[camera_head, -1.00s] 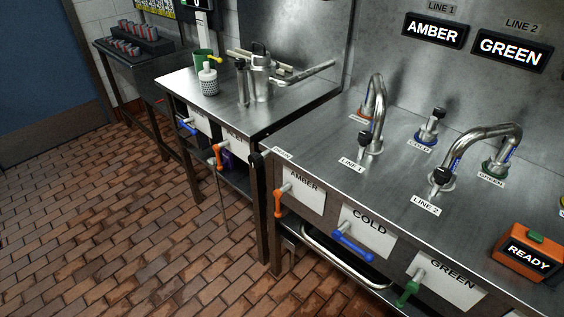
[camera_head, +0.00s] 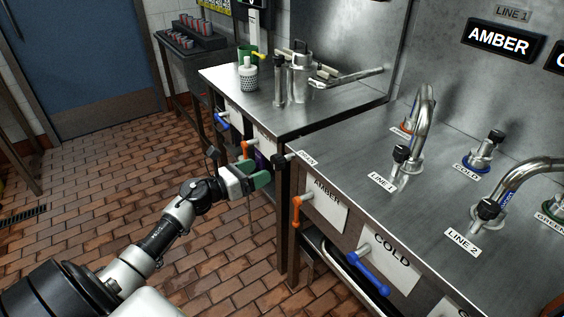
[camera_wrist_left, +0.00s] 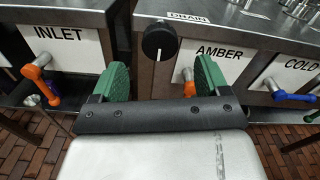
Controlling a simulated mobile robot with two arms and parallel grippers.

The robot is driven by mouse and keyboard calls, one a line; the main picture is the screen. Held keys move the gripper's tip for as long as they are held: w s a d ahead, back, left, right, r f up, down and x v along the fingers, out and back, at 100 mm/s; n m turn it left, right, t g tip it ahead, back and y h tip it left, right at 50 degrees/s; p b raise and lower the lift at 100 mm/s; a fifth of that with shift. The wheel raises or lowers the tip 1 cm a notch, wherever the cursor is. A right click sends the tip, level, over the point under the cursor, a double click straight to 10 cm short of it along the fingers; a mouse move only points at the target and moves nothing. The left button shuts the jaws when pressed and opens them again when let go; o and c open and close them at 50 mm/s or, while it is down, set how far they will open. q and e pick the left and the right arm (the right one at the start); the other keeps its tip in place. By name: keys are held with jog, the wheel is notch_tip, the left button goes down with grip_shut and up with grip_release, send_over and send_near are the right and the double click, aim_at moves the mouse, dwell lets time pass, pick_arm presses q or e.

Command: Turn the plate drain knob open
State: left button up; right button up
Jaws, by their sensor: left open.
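The drain knob (camera_head: 281,160) is a round black knob on the front edge of the steel counter, at its left corner by the DRAIN label (camera_head: 308,157). In the left wrist view the knob (camera_wrist_left: 159,40) is near the top, with a white mark at its lower part pointing down. My left gripper (camera_head: 259,180) is open and empty, with green pads, a little left of and below the knob in the head view. In the wrist view the knob lies ahead, between the two pads (camera_wrist_left: 160,78), apart from them. My right gripper is not in view.
An orange AMBER lever (camera_head: 297,212) and a blue COLD lever (camera_head: 368,272) stick out of the counter front right of the knob. An orange lever (camera_wrist_left: 41,85) sits under the INLET label on the left table. Tiled floor is clear at left.

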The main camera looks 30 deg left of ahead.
aim_at(274, 164)
pick_arm(q)
jog(key=x, duration=0.7)
jog(key=shift+w+p, duration=0.1)
jog(key=shift+p, duration=0.2)
jog(key=c, duration=0.9)
